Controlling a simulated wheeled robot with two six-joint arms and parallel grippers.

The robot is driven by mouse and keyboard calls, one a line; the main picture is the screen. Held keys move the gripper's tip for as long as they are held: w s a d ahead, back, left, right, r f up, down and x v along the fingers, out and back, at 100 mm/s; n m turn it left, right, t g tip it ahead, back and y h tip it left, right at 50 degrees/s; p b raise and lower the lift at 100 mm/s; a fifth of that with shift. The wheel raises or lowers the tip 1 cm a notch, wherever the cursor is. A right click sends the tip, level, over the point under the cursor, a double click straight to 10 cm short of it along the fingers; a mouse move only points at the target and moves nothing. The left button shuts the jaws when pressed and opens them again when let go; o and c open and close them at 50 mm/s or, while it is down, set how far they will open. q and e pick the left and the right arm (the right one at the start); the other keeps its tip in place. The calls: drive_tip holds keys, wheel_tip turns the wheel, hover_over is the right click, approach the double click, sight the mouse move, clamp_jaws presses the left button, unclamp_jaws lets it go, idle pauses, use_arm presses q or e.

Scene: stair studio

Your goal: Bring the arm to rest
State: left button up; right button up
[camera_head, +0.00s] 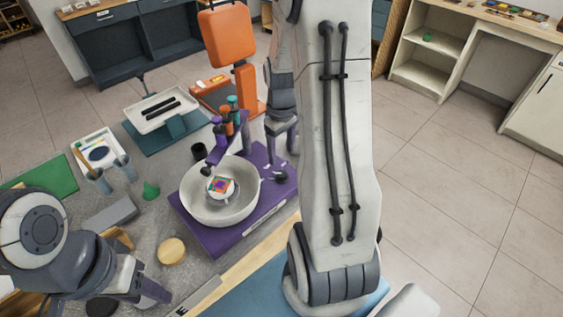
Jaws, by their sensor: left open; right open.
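My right arm (345,150) fills the middle of the view. Its gripper (283,152) shows at its left, open, above the right back part of a purple mat (228,243); nothing shows between its fingers. My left arm (40,235) comes in at the lower left. Its gripper (150,292) is low at the bottom edge and open, with part of it hidden by its own links. It is near a round wooden disc (172,251), apart from the bowl.
A large white bowl (205,212) with a colourful cube (221,187) in it stands on the purple mat. Behind are small bottles (228,122), an orange stand (229,40) and a white tray (157,116). Open floor (450,200) lies right.

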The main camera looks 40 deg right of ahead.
wheel_tip(320, 180, up, 2)
idle(0.6)
